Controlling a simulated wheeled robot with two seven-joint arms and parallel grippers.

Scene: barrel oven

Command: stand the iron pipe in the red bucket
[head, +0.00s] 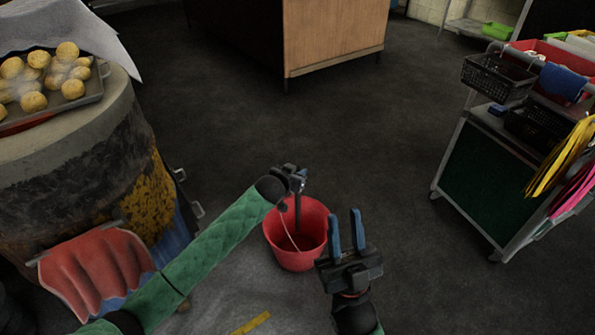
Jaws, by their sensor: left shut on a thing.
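The red bucket (283,257) stands on the floor near the middle of the head view, with its thin wire handle hanging at the near side. My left gripper (297,180) is above the bucket's far rim, shut on the dark iron pipe (297,213). The pipe runs down from the gripper, nearly upright, and its lower part is inside the bucket's outline. I cannot tell whether its end touches the bottom. My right gripper (346,232) is open and empty, just right of the bucket, its two blue fingers apart.
A barrel oven (90,180) with a tray of round rolls (50,75) on top stands at the left, a red cloth (95,265) at its front. A cart (490,180) with baskets stands at the right. A wooden cabinet (335,35) is behind. The floor between is clear.

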